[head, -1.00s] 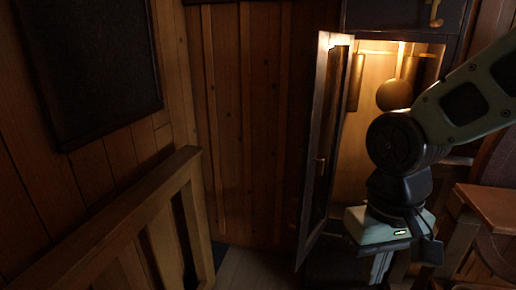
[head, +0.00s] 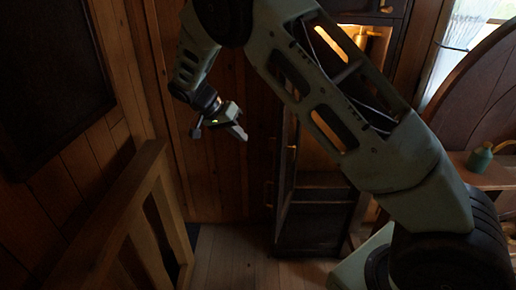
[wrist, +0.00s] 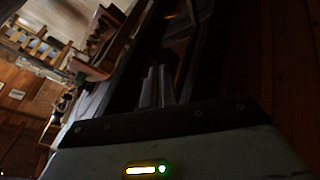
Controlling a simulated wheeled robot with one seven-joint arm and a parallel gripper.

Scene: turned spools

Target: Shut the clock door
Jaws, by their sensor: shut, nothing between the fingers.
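The tall dark clock case (head: 313,228) stands against the back wall with warm light inside. My arm crosses in front and hides much of its opening. The clock door (head: 285,185) stands open, seen nearly edge-on at the case's left, with a small brass handle on it. My gripper (head: 241,133) is shut and empty, to the left of the door in the head view, apart from it in the picture. In the wrist view my closed fingers (wrist: 157,88) point towards a dark framed shape that I cannot clearly tell as the door.
A wooden railing (head: 115,215) stands at the left front, and a dark panel (head: 50,80) hangs on the left wall. A green bottle (head: 479,158) sits on a wooden surface at right. Bare floor (head: 225,255) lies between railing and clock.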

